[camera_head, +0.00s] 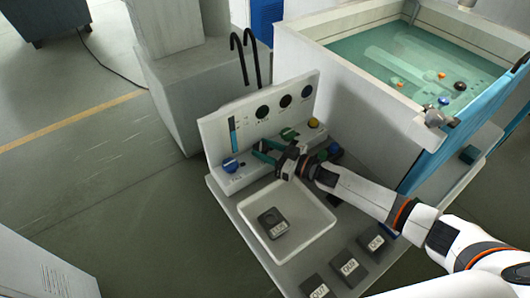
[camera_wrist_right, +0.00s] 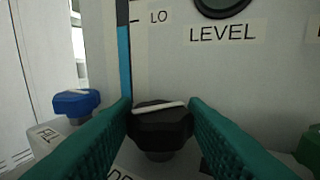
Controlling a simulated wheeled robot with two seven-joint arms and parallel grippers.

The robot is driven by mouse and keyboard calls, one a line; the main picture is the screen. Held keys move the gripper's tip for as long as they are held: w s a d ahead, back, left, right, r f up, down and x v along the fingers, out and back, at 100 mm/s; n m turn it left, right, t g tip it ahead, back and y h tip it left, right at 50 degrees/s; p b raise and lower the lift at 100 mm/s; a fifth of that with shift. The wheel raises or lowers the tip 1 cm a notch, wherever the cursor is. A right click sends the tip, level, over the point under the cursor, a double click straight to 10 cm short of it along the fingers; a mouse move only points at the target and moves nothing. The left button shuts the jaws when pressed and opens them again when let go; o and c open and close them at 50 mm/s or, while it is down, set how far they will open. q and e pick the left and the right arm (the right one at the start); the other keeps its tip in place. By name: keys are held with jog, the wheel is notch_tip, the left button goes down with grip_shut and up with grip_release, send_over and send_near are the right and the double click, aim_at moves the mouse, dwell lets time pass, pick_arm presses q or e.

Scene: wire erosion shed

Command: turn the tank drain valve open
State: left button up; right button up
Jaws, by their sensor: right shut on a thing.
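The drain valve is a black knob (camera_wrist_right: 160,128) with a white bar on top, below the panel in the right wrist view. The bar lies nearly crosswise, slightly tilted. A label starting "DR" is partly hidden below it. My right gripper (camera_wrist_right: 160,112) has its green fingers on both sides of the knob, shut on it. In the head view my right gripper (camera_head: 267,152) reaches to the panel ledge from the right and hides the knob. The tank (camera_head: 345,80) holds greenish liquid. My left gripper is not in view.
A blue knob (camera_wrist_right: 76,102) stands left of the black one; a green knob (camera_head: 289,134) and a yellow knob (camera_head: 313,122) are to its right. The gauge panel (camera_head: 218,128) rises behind. In front are a white tray (camera_head: 322,212) holding a dark block (camera_head: 272,222) and several labelled blocks.

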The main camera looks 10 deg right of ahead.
jog(key=shift+w+d+n+g+y+b, duration=0.1)
jog(key=shift+n+g+y+b, duration=0.45)
jog(key=shift+n+g+y, duration=0.2)
jog(key=shift+g, duration=0.25)
jog(key=o, duration=1)
jog(key=shift+c, duration=0.2)
jog(key=shift+s+d+f, duration=0.1)
jog(key=shift+s+d, duration=0.1)
jog(key=shift+d, duration=0.05)
jog(key=b+v, duration=0.3)
jog(key=v, duration=0.7)
jog(key=shift+s+d+b, duration=0.1)
jog(key=shift+d+b, duration=0.1)
jog(key=shift+b, duration=0.15)
jog(key=shift+s+d, duration=0.25)
jog(key=shift+d, duration=0.1)
